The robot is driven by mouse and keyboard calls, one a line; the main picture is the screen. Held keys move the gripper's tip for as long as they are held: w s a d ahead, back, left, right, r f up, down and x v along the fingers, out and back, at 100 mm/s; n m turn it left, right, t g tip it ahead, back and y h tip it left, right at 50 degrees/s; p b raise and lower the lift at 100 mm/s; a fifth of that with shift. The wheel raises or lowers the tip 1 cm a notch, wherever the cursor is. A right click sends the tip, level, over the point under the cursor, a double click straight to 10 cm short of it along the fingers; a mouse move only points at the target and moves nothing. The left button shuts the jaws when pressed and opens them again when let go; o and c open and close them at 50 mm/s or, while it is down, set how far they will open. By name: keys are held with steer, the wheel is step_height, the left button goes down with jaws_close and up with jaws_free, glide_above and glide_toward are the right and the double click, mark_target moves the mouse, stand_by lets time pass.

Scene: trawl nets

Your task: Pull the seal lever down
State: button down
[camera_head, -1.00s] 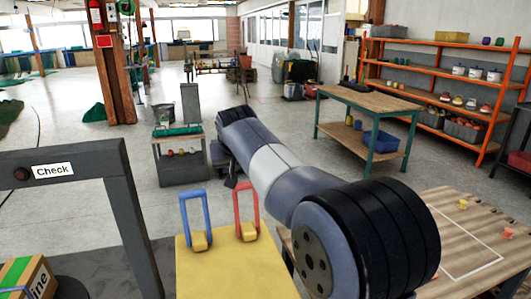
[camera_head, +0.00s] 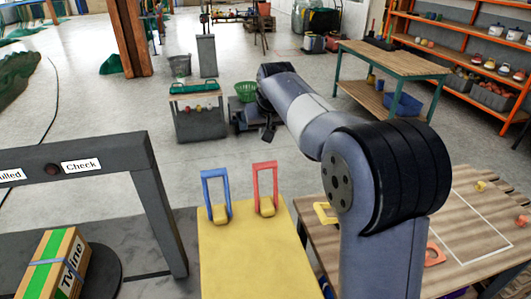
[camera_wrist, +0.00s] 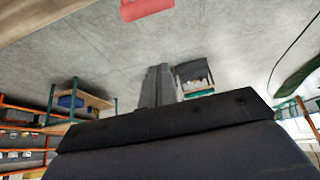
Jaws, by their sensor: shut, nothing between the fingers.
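Two U-shaped levers stand upright on a yellow stand (camera_head: 245,258) in the head view. The blue lever (camera_head: 204,190) is on the left and the red lever (camera_head: 275,180) on the right, each with a yellow block at its foot. I cannot tell which one is the seal lever. My gripper (camera_head: 268,134) is at the far end of my arm, beyond the levers and small in the head view. In the wrist view my gripper (camera_wrist: 159,72) is shut and empty. A red piece (camera_wrist: 147,8) shows at the top edge there, apart from the fingers; it may be the red lever.
A wooden table (camera_head: 470,220) is on the right. A small cart (camera_head: 200,122) and a green-legged table (camera_head: 395,60) stand behind.

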step_height(320, 180, down, 9)
steer(key=w+p, duration=0.1)
steer(key=p, duration=0.1)
steer(key=shift+a+f, duration=0.15)
steer(key=shift+f, duration=0.05)
stand_by(0.4)
steer(key=shift+s+f+b, duration=0.1)
steer(key=shift+b, duration=0.25)
